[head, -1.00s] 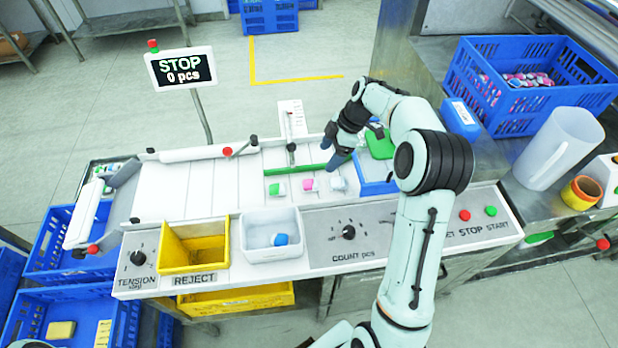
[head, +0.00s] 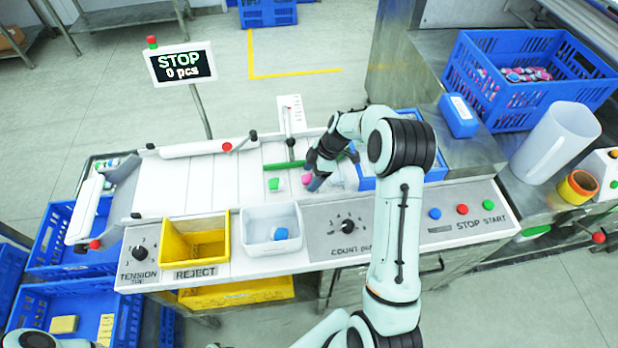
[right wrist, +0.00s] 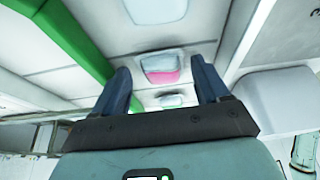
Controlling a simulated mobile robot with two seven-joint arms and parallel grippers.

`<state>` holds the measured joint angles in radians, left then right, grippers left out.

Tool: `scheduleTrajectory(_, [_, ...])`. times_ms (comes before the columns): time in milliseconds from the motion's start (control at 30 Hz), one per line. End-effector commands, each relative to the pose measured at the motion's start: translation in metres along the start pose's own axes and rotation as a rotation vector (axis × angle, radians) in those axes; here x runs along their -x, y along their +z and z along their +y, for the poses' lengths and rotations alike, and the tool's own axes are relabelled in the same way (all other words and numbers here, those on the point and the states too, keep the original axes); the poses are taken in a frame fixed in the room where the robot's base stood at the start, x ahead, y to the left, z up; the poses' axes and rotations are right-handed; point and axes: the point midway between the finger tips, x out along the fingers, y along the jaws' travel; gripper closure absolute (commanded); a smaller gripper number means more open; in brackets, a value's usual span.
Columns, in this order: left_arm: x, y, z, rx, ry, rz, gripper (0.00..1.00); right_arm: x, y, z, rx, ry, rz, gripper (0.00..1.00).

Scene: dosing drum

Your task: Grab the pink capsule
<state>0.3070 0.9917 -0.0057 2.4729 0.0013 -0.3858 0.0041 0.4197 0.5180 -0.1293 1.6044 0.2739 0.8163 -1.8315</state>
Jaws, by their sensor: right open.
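The pink capsule (head: 307,178) lies on the white belt, partly covered by my right gripper (head: 316,180) in the head view. In the right wrist view the pink and whitish capsule (right wrist: 162,75) sits between the two spread fingers of my right gripper (right wrist: 161,67), at their tip level in the picture. The gripper is open, and I cannot tell whether a finger touches the capsule. A green capsule (head: 275,184) lies just left of it in the head view. A pale capsule (right wrist: 156,9) shows beyond it in the right wrist view. My left gripper is not in view.
A green bar (head: 284,165) crosses the belt behind the capsules. A white bin (head: 262,243) holding a blue capsule and a yellow reject bin (head: 195,262) stand in front. A blue tray (head: 424,128) lies to the right, beside my arm.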

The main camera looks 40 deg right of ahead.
Motion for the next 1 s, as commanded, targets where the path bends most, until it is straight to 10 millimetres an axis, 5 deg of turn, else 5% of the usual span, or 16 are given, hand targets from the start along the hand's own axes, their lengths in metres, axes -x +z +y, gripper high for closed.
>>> scheduleTrajectory(133, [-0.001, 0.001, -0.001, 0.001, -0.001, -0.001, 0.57, -0.001, 0.001, -0.001, -0.001, -0.001, -0.001, 0.29])
scheduleTrajectory(300, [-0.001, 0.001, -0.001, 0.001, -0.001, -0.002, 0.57, -0.001, 0.001, -0.001, -0.001, -0.002, -0.001, 0.84])
scheduleTrajectory(767, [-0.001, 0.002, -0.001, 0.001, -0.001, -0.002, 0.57, 0.007, -0.002, -0.001, -0.001, -0.001, 0.000, 0.85])
scheduleTrajectory(1000, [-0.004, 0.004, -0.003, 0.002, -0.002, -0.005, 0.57, 0.043, -0.017, 0.001, 0.002, 0.004, 0.000, 0.85])
